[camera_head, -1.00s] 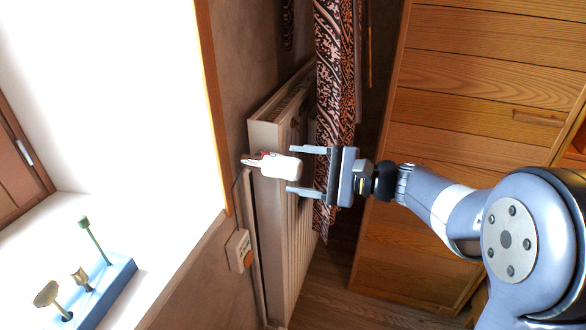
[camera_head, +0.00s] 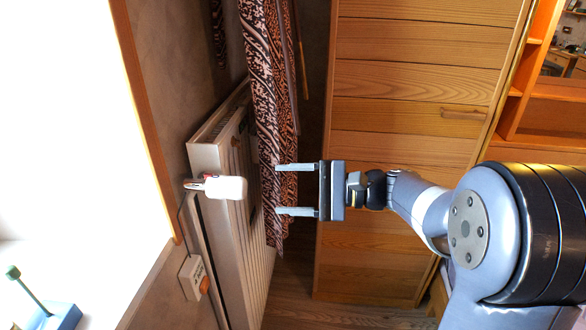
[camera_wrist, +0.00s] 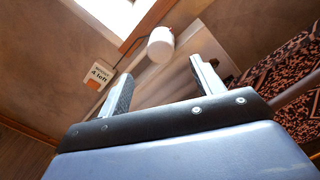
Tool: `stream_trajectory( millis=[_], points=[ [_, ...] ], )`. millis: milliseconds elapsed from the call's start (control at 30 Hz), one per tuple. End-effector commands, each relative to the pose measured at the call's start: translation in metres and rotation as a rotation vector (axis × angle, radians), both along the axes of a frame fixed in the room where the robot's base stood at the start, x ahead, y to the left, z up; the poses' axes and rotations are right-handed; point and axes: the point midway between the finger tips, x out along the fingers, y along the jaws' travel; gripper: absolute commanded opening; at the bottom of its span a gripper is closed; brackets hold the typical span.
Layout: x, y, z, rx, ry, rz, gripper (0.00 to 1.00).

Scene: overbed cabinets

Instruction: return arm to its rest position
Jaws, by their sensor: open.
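My gripper (camera_head: 296,191) is open and empty in the head view, its two fingers pointing left towards the radiator. My arm reaches in from the right, in front of the wooden wardrobe. The gripper also shows in the wrist view (camera_wrist: 160,88), with its fingers apart and nothing between them. The white radiator valve knob (camera_head: 228,188) is left of the fingertips, with a clear gap. It also shows in the wrist view (camera_wrist: 161,44), beyond the fingers.
A radiator (camera_head: 232,170) stands along the wall, with a patterned curtain (camera_head: 262,100) hanging beside it. A wooden wardrobe (camera_head: 410,90) is behind my arm. A labelled box (camera_head: 192,278) is on the wall. A blue stand (camera_head: 58,316) is at the lower left.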

Motion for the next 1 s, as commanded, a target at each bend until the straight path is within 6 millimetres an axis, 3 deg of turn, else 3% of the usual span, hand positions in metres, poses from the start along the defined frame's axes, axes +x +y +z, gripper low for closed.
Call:
stream_trajectory(
  millis=[167, 633, 800, 1000],
  points=[
    [0.000, 0.018, -0.001, 0.001, 0.000, 0.004, 0.63],
    [0.005, 0.094, -0.005, 0.001, -0.002, 0.003, 0.63],
    [0.006, 0.107, -0.006, 0.002, -0.002, 0.001, 0.63],
    [0.006, 0.107, -0.006, 0.001, -0.019, 0.000, 0.63]
  ],
)
